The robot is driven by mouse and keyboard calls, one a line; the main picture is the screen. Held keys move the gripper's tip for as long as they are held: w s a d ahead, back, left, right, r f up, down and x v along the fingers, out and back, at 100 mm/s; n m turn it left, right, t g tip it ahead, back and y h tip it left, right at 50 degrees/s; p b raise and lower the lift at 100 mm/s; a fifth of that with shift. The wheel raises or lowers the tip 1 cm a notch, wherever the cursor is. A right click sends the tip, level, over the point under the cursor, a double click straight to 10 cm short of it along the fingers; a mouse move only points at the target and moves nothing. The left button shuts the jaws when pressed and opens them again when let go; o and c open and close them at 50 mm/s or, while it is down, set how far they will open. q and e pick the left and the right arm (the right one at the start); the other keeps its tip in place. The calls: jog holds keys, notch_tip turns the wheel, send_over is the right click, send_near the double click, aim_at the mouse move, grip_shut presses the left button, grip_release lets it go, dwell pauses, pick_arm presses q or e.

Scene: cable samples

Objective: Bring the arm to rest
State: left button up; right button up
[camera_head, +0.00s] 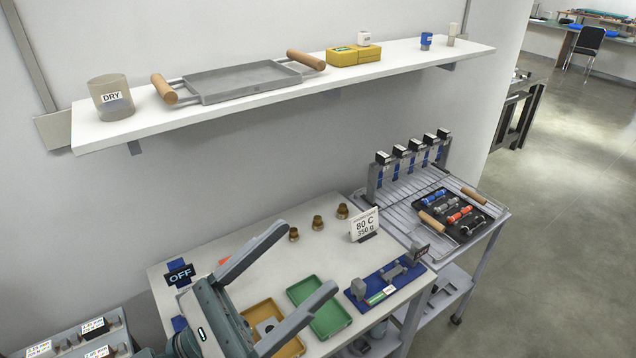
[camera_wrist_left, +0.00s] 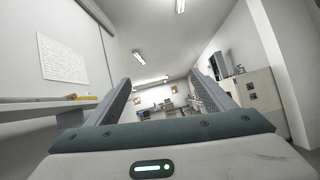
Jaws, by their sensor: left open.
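My left gripper (camera_head: 308,275) is in the lower middle of the head view, raised over the left part of the white table. Its two long grey fingers stand wide apart with nothing between them. In the left wrist view, the same gripper (camera_wrist_left: 165,100) points out into the room, with empty air between its fingers. The hand hides part of the table and part of a yellow tray. My right gripper does not show in either view.
The white table (camera_head: 208,256) holds the yellow tray (camera_head: 262,310), a green tray (camera_head: 330,318), a blue fixture (camera_head: 385,285), brass weights (camera_head: 318,222) and an OFF sign (camera_head: 180,274). A shelf (camera_head: 240,112) runs above. A wire-rack cart (camera_head: 400,205) stands right; open floor (camera_head: 560,220) lies beyond.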

pick_arm(q)
jog(key=w+a+f+n+t+y, duration=0.2)
jog(key=w+a+n+t+y, duration=0.5)
jog(key=n, duration=0.8)
jog(key=a+f+n+g+y, duration=0.2)
jog(key=a+f+n+y, duration=0.45)
jog(key=f+n, duration=0.45)
jog(key=a+f+n+g+y, duration=0.3)
jog(key=a+f+n+y, duration=0.4)
jog(key=f+n, duration=0.4)
jog(key=s+d+f+n+g, duration=0.2)
jog(key=s+f+n+g, duration=0.9)
jog(key=s+f, duration=0.95)
notch_tip(320, 180, down, 34)
jog(key=s+g+b, duration=0.1)
jog(key=s+b, duration=0.1)
jog(key=b, duration=0.6)
jog(key=s+a+f+b, duration=0.1)
jog(key=s+f+b, duration=0.2)
jog(key=s+f, duration=0.6)
jog(key=s+a+f+g+b, duration=0.1)
jog(key=s+a+f+b, duration=0.1)
jog(key=s+f, duration=0.7)
notch_tip(320, 180, down, 6)
jog(key=shift+a+f+m+b, duration=0.25)
jog(key=shift+m+b, duration=0.05)
jog(key=shift+b, duration=0.5)
